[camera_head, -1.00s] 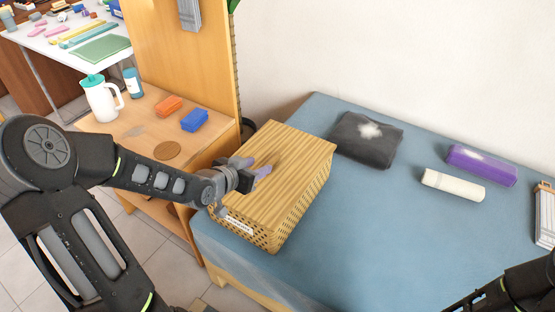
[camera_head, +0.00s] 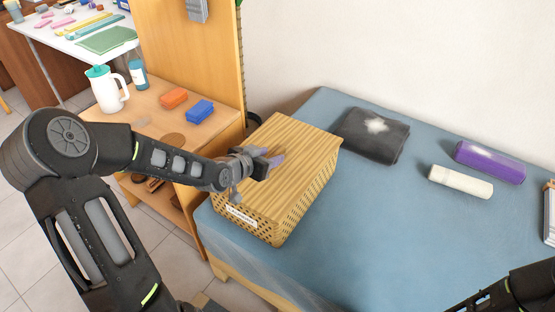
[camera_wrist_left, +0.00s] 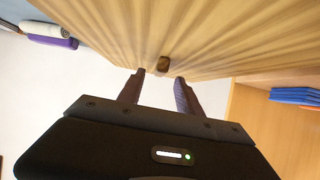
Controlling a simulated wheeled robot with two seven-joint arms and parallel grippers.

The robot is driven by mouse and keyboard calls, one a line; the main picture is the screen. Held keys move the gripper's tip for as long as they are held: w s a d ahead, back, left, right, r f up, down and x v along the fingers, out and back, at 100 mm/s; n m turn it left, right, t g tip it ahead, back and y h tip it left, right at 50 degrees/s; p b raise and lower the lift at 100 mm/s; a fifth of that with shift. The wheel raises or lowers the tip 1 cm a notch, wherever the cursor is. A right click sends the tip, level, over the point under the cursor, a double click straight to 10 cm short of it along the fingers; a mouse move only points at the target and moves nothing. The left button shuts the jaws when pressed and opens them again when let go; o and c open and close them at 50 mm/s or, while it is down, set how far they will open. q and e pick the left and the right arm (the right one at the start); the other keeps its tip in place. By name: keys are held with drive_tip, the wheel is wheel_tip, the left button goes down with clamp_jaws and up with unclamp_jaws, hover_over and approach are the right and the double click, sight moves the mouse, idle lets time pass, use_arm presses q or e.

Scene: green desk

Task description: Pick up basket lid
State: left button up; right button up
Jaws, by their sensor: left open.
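The basket (camera_head: 292,217) stands on the blue-covered surface, with its striped wooden lid (camera_head: 300,148) lying flat on top. My left gripper (camera_head: 277,160) is over the left part of the lid. In the left wrist view the lid (camera_wrist_left: 220,35) fills the top, with a small brown knob (camera_wrist_left: 163,65) on it. The open fingers (camera_wrist_left: 160,82) point at the knob, one to each side, with nothing held between them. Whether the fingertips touch the lid cannot be told. My right gripper is not in view; only part of my right arm shows at the lower right.
A dark folded cloth (camera_head: 372,135), a cream roll (camera_head: 460,182) and a purple roll (camera_head: 490,162) lie right of the basket. A wooden shelf at left holds a white jug (camera_head: 107,90), a bottle (camera_head: 138,75) and orange and blue blocks (camera_head: 200,110). The blue surface in front is clear.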

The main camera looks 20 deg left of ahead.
sight(276, 153)
use_arm(q)
drive_tip(key=x, duration=0.3)
drive_tip(key=shift+w+f+b, duration=0.15)
drive_tip(key=shift+w+b, duration=0.05)
drive_tip(key=shift+b, duration=0.1)
drive_tip(key=shift+c, duration=0.4)
clamp_jaws()
idle(0.4)
